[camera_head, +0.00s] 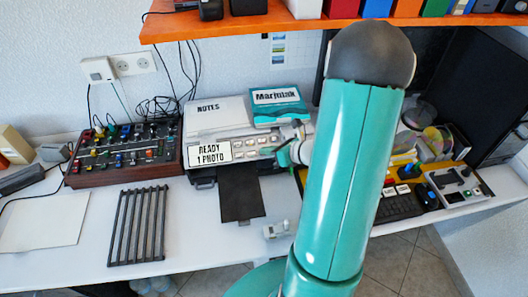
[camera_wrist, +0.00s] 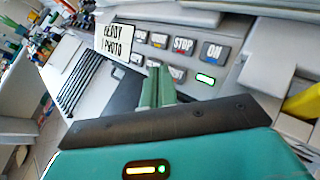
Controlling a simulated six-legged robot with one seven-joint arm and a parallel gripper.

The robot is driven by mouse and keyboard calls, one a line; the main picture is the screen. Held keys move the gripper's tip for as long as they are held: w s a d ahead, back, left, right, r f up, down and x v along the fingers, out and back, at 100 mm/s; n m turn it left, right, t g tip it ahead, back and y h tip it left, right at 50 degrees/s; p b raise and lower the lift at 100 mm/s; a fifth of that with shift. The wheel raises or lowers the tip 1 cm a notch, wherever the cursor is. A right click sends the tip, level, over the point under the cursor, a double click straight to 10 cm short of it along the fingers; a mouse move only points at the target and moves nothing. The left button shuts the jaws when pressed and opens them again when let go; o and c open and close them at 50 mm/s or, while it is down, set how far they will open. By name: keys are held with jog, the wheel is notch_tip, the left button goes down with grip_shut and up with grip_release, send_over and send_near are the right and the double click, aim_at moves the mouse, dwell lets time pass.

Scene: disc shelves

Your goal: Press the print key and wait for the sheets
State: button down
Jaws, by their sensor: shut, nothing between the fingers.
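The printer (camera_head: 215,115) stands at the back of the white desk, with a display (camera_head: 210,152) reading "READY 1 PHOTO". The display also shows in the wrist view (camera_wrist: 115,43). Right of it is a panel of keys, including a STOP key (camera_wrist: 183,45) and an ON key (camera_wrist: 213,51); a small green light (camera_wrist: 205,78) glows below. The print key's label cannot be made out. My gripper (camera_wrist: 157,88) is shut and empty, its fingertips over the lower keys and partly hiding them. Contact cannot be told. The dark output tray (camera_head: 240,193) shows no sheet.
A mixing console (camera_head: 125,153) is left of the printer. A black slatted rack (camera_head: 138,225) lies in front of it. A tape dispenser (camera_head: 276,230) stands right of the tray. An orange shelf (camera_head: 230,25) hangs above. My arm hides much of the desk's right side.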

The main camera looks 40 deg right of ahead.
jog(key=shift+w+d+f, duration=0.1)
jog(key=shift+w+f, duration=0.1)
jog(key=shift+f, duration=0.15)
jog(key=shift+w+f, duration=0.2)
jog(key=shift+f, duration=0.15)
dwell(0.7)
dwell(0.4)
jog(key=shift+s+r, duration=0.4)
jog(key=shift+r, duration=0.3)
